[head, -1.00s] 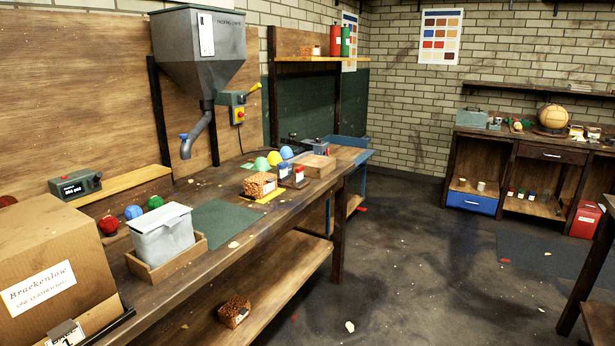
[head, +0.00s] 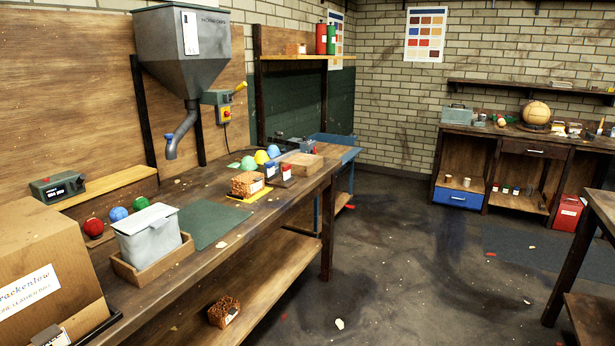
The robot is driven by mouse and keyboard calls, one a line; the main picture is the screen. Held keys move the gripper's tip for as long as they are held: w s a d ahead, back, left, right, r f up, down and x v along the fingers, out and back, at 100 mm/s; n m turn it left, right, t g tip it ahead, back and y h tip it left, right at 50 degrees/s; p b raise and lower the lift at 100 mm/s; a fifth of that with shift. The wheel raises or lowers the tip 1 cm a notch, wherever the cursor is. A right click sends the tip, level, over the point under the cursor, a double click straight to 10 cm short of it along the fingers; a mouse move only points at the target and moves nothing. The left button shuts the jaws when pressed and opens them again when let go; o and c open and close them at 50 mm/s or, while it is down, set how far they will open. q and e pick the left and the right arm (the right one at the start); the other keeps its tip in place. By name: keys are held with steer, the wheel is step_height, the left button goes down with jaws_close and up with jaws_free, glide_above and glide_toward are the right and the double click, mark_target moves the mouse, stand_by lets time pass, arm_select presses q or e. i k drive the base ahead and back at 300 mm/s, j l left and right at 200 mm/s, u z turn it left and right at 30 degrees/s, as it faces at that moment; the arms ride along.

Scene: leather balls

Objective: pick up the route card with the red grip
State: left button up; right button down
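I cannot make out for certain a route card with a red grip. A small red item with a white label (head: 287,172) stands on the long workbench, beside a similar dark blue one (head: 271,171); both are too small to identify. A pale card or tag (head: 50,337) shows partly at the lower left edge, in front of the cardboard box, with no red visible on it. Neither of my grippers is in view.
The workbench (head: 210,240) runs along the left, with a cardboard box (head: 40,265), grey lidded bin (head: 148,235), coloured balls and a hopper (head: 185,60) above. Another table (head: 600,215) stands at the right edge. The floor (head: 390,265) between is mostly clear, with small scraps.

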mark_target(286, 169)
steer(key=i+l+u, duration=0.15)
steer(key=i+l, duration=0.15)
steer(key=i, duration=0.3)
steer(key=i+l+u, duration=0.15)
steer(key=i+l, duration=0.2)
steer(key=i, duration=0.25)
steer(key=i+l+u, duration=0.15)
steer(key=i+l, duration=0.25)
steer(key=i, duration=0.15)
